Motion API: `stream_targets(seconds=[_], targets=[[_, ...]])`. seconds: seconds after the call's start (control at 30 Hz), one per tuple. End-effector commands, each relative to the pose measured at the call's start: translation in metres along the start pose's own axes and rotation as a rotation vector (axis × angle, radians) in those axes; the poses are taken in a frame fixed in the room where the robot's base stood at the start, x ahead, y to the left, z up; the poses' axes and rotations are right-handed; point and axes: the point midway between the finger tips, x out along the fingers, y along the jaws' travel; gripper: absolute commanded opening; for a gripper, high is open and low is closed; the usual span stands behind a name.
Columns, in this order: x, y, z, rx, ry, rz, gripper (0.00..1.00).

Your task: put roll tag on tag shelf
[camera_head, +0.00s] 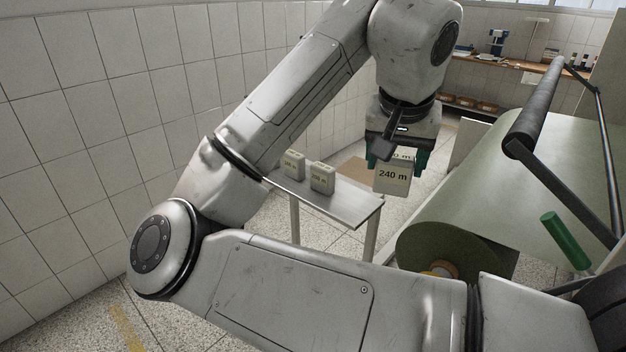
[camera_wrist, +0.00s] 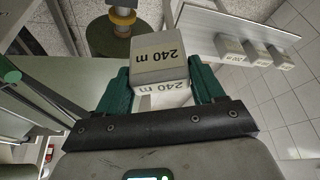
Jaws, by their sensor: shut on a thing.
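My gripper (camera_head: 398,160) is shut on a light block-shaped roll tag (camera_head: 392,180) marked "240 m". In the wrist view the tag (camera_wrist: 160,60) sits between the green fingers of my gripper (camera_wrist: 160,85), with its lettering on two faces. The tag is held in the air, to the right of a narrow shelf (camera_head: 345,205). In the wrist view the shelf (camera_wrist: 200,20) lies beyond the gripper at the upper right. Two similar tags (camera_head: 322,178) (camera_head: 294,165) stand on it in the head view; the wrist view shows three (camera_wrist: 256,52).
A large green paper roll (camera_head: 425,245) lies at the right, with its sheet running up over a machine (camera_head: 560,150) with a dark roller (camera_head: 535,105). A tiled wall (camera_head: 80,150) stands on the left. The shelf's near right end is bare. A workbench (camera_head: 500,65) stands at the back.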

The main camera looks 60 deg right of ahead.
Motion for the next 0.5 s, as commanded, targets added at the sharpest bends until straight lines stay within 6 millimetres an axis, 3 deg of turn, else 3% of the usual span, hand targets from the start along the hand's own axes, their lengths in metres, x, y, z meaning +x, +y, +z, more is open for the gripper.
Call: stream_targets(seconds=[0.17,0.5], targets=[[0.011,-0.006,-0.012,0.008,-0.002,0.009,0.38],[0.068,-0.048,-0.056,0.008,-0.002,0.008,0.38]])
